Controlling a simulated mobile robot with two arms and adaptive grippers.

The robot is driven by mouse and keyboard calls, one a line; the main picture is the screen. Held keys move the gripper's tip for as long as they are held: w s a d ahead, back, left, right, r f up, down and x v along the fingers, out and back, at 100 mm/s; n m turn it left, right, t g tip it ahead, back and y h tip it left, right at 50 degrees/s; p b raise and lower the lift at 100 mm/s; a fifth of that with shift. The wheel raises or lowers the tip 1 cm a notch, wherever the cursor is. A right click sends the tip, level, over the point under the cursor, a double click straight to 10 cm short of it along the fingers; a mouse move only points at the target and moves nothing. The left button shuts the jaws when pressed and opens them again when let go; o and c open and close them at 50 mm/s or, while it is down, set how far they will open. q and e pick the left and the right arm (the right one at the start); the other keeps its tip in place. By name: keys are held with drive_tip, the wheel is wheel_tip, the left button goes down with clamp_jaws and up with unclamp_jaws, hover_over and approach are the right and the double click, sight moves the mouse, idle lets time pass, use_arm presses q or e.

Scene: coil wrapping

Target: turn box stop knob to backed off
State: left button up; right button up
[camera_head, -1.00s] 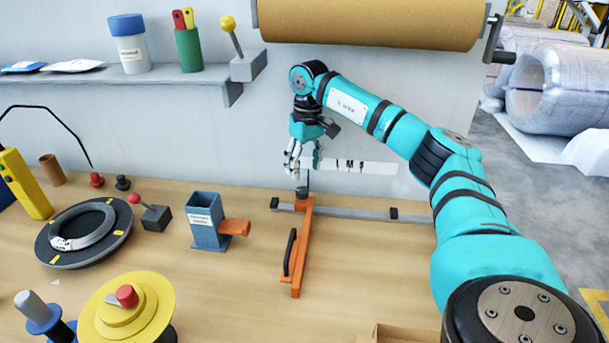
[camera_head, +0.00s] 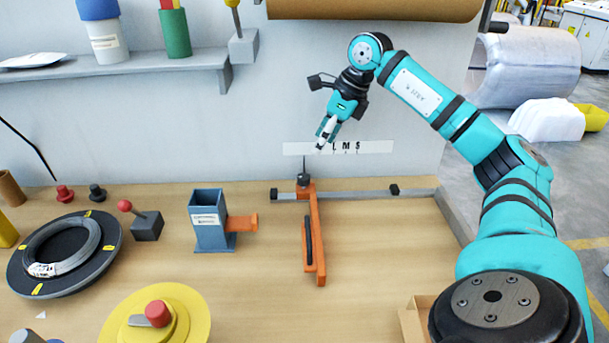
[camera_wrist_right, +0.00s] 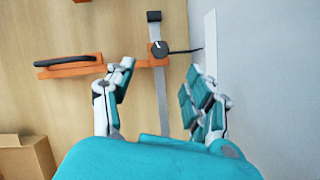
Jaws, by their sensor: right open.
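A small black knob (camera_head: 303,179) stands at the back end of the orange stop arm (camera_head: 316,240), on a grey rail along the wall. In the right wrist view the knob (camera_wrist_right: 160,49) shows a white mark, and a thin dark lever points from it toward the wall. My right gripper (camera_head: 325,138) is open and empty, fingers pointing down, above and slightly right of the knob, apart from it. In the right wrist view the knob lies just beyond the gap between the open fingers (camera_wrist_right: 158,85). My left gripper is out of view.
A white strip lettered L M S (camera_head: 370,147) is on the wall behind the gripper. A blue-grey holder (camera_head: 208,222) with an orange spout stands left of the stop arm. A cardboard box (camera_head: 412,318) is at the front right.

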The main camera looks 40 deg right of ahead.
sight(304, 176)
drive_tip(key=x, duration=1.1)
drive_tip(key=shift+f+p, duration=0.3)
drive_tip(key=shift+f, duration=0.15)
